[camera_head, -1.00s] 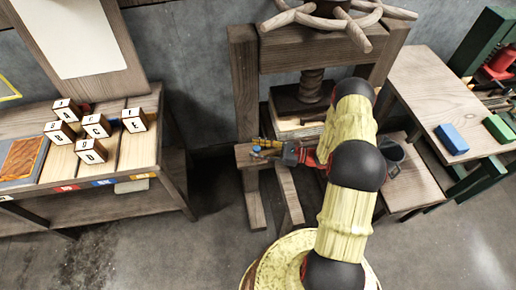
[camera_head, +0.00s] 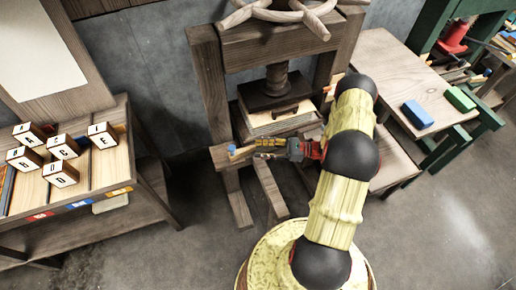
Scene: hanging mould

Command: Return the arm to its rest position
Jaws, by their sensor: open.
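My gripper (camera_head: 258,149) is at the end of my yellow, black-jointed arm, over the front of a wooden screw press (camera_head: 207,85). Its fingers point left and are open, with nothing seen between them. A small blue piece (camera_head: 232,150) is on the press's low front beam (camera_head: 219,160), just left of the fingertips and apart from them. My arm bends from its round base at the bottom middle up to the right, then back left to the gripper. It covers part of the press's right side.
A stack (camera_head: 262,122) sits under the press screw. A left table (camera_head: 100,160) holds several lettered cubes (camera_head: 60,174). A right table (camera_head: 385,65) holds a blue block (camera_head: 417,114) and a green block (camera_head: 460,99). Open floor (camera_head: 420,230) lies at lower right.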

